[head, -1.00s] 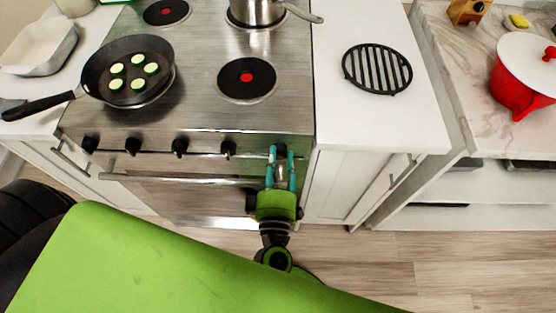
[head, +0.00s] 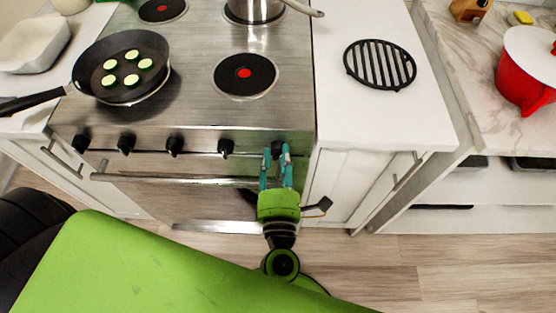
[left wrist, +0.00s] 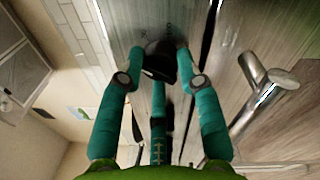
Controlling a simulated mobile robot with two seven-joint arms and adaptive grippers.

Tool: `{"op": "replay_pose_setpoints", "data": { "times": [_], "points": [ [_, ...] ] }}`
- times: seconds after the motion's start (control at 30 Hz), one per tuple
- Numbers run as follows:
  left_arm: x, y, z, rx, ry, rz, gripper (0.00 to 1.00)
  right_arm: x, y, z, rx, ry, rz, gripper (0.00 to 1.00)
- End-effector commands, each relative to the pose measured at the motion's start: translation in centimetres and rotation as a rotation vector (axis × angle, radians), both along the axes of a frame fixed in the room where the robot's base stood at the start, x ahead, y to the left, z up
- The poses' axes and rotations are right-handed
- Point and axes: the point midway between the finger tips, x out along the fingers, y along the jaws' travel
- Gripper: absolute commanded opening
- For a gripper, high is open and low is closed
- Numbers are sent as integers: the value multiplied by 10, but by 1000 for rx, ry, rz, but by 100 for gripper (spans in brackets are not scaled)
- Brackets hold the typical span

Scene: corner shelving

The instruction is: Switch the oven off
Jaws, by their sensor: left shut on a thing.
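The steel oven (head: 190,205) stands below the stovetop, with a row of black knobs along its front and a long bar handle (head: 170,181) under them. My left gripper (head: 276,152), green with teal fingers, is at the rightmost knob. In the left wrist view its fingertips are closed on both sides of this black knob (left wrist: 160,62). The knob's pointer direction is hard to make out. The other knobs, such as the one just left of it (head: 226,147), are free. My right gripper is not in view.
A pan (head: 122,66) with green slices sits on the left of the stovetop, and a pot (head: 253,10) at the back. Burner centres (head: 243,73) show red. A black trivet (head: 380,64) lies on the right counter. The oven handle runs close below my left gripper.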

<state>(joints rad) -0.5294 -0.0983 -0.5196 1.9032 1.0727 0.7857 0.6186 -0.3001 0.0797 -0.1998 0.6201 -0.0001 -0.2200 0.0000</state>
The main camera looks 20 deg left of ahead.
Motion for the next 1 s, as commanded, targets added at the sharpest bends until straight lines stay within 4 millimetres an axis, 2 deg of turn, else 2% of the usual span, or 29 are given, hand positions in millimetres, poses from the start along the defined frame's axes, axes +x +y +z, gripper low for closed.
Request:
{"op": "replay_pose_setpoints", "data": {
  "times": [0.03, 0.5, 1.0],
  "points": [
    [-1, -4, -5, -50, -5, -10, 2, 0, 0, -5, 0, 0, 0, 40],
    [0, -3, -2, -409, -111, -8, 2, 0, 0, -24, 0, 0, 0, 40],
    [0, -3, 2, -544, -154, -7, 2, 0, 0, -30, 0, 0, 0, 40]
  ]
}}
